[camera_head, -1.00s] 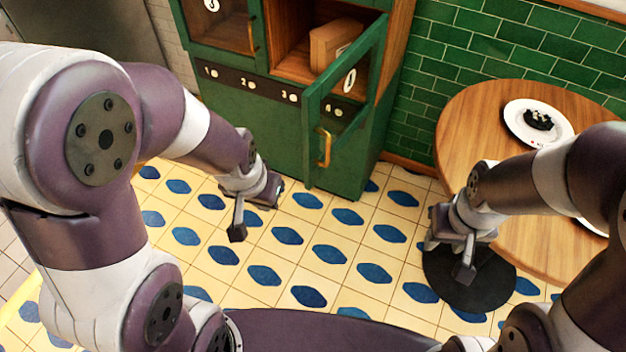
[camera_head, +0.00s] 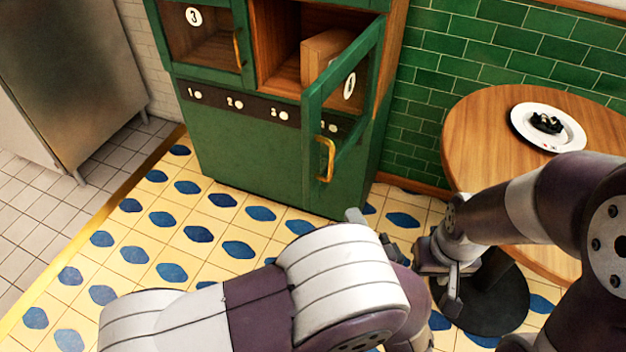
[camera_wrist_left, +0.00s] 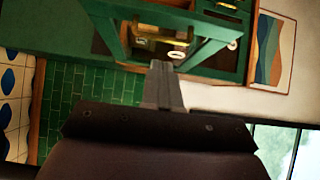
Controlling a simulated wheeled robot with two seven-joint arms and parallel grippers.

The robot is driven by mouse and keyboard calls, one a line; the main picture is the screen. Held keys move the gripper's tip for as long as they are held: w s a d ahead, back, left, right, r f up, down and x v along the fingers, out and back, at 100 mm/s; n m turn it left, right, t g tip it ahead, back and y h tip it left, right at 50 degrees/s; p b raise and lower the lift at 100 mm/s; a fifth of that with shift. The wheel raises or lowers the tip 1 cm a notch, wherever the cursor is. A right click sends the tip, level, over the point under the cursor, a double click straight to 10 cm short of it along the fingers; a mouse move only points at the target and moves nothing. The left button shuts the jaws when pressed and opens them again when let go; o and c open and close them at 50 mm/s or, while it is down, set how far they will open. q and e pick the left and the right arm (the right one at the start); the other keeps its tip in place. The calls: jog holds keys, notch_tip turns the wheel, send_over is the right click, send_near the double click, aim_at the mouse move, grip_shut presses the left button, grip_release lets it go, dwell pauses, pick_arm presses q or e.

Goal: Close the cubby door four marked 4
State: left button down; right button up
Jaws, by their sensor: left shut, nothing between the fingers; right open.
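Cubby door four (camera_head: 315,100) is a green glazed frame with a white round marker 4 (camera_head: 349,85) and a brass handle (camera_head: 326,158). It stands swung open, out from the cabinet's right cubby. My left gripper (camera_head: 355,215) is mostly hidden behind my own arm in the head view; only a grey tip shows below the door. In the left wrist view its shut, empty fingers (camera_wrist_left: 164,85) point towards the green door frame (camera_wrist_left: 205,50); contact cannot be told. My right gripper (camera_head: 450,285) is open and empty beside the round table.
The green cabinet (camera_head: 235,150) has a closed door three (camera_head: 200,50) on the left. A brown box (camera_head: 325,55) sits inside the open cubby. A round wooden table (camera_head: 480,115) with a plate (camera_head: 525,128) stands at the right. The tiled floor is clear before the cabinet.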

pick_arm(q)
jog(key=b, duration=0.2)
send_near(313, 161)
jog(key=w, duration=0.1)
jog(key=w+d, duration=0.1)
jog(key=w, duration=0.1)
jog(key=shift+w+d, duration=0.3)
jog(key=shift+d, duration=0.05)
jog(key=shift+w+a, duration=0.3)
jog(key=shift+a, duration=0.3)
jog(key=shift+w+a, duration=0.35)
jog(key=shift+a, duration=0.25)
jog(key=shift+w+a, duration=0.3)
jog(key=shift+a, duration=0.3)
